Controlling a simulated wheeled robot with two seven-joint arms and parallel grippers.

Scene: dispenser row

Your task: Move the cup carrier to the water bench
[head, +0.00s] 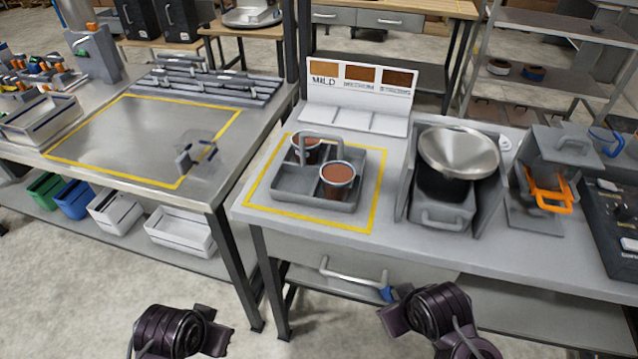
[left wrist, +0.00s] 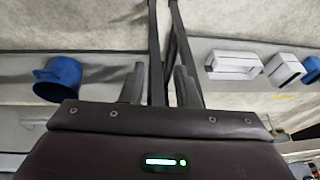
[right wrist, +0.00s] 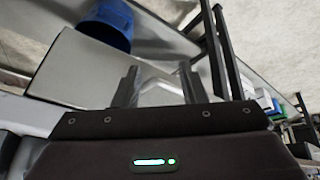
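The cup carrier (head: 297,203) is a grey divided tray with a raised handle (head: 322,136). It stands inside a yellow outline on the right bench (head: 247,214). Two cups with brown contents sit in it, one at the back left (head: 306,153) and one at the front right (head: 337,178). No bench is labelled water; the left bench (head: 145,180) has a larger yellow outline. My left gripper (left wrist: 160,88) and right gripper (right wrist: 160,88) are open and empty, their fingers apart. In the head view both arms are low in front of the benches, away from the carrier.
A see-through item with a grey part (head: 185,161) stands on the left bench. A gap separates the benches. Right of the carrier are a metal funnel machine (head: 459,155) and an orange-handled unit (head: 549,190). A sign (head: 358,92) stands behind it. A drawer handle (head: 350,277) sticks out below.

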